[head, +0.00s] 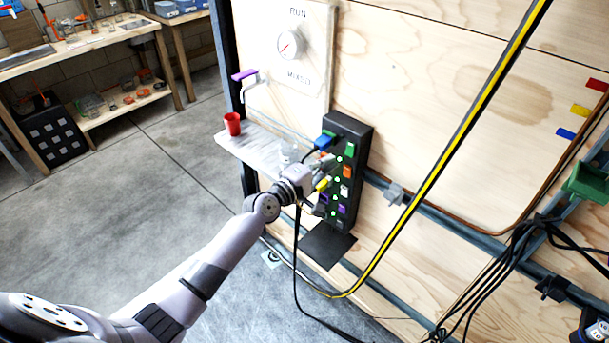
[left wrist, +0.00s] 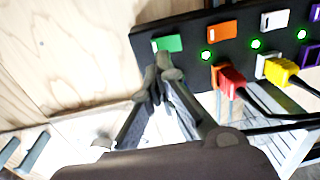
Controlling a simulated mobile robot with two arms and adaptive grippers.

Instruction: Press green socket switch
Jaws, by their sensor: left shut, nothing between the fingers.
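A black socket strip (head: 357,136) is mounted on the wooden wall, with a column of coloured switches. The green switch (head: 350,150) is the uppermost. In the left wrist view the green switch (left wrist: 168,43) is at the end of the strip, beside the orange switch (left wrist: 222,34). My left gripper (head: 326,162) is in front of the strip, its fingers shut and empty. In the left wrist view its fingertips (left wrist: 163,66) are right at the lower edge of the green switch; I cannot tell whether they touch. My right gripper is not in view.
A red plug (left wrist: 230,78) and a yellow plug (left wrist: 275,69) with cables sit near the fingers. White (left wrist: 275,19) and purple switches continue along the strip. A small shelf with a red cup (head: 232,123) is left of the strip. A yellow-black striped bar (head: 455,135) crosses the right side.

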